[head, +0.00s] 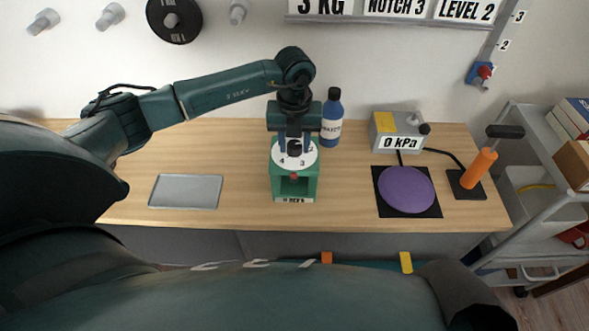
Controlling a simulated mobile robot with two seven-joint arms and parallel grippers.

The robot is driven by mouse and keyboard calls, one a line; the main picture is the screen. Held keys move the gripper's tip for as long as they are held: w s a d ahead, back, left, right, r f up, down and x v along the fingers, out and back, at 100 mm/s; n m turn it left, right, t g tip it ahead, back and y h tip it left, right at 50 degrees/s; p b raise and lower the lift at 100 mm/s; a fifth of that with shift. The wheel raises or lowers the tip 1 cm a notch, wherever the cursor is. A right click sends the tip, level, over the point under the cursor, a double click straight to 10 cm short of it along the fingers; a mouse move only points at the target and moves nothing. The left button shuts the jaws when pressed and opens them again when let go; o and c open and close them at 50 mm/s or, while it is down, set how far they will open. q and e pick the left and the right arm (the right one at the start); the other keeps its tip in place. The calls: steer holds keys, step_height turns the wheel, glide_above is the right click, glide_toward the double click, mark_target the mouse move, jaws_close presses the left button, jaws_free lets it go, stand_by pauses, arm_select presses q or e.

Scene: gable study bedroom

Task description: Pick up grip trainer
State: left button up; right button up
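A green boxy device (309,185) with a white numbered dial (308,158) on top and a small red knob at its front stands mid-table. It may be the grip trainer; its front label is too small to read. My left gripper (295,146) points down over the dial, its fingers on either side of a dark knob at the dial's centre. I cannot tell whether the fingers touch the knob. My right gripper is out of view.
A blue bottle (331,120) stands close behind right of the gripper. A grey tray (186,191) lies left. Right are a purple pad (406,189), a gauge box (386,128) reading 0 kPa and an orange-handled device (478,168). A shelf cart (540,190) stands beyond the table's right end.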

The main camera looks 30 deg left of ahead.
arm_select(q)
jaws_close()
steer(key=shift+r, duration=0.15)
step_height(320, 180, up, 10)
steer(key=b, duration=0.1)
steer(key=s+d+n+p, duration=0.1)
steer(key=s+n, duration=0.4)
steer(key=n, duration=1)
steer(key=s+d+n+p, duration=0.1)
steer(key=s+d+n, duration=0.2)
steer(key=n, duration=1.3)
steer(key=shift+s+d, duration=0.25)
steer(key=shift+s, duration=0.7)
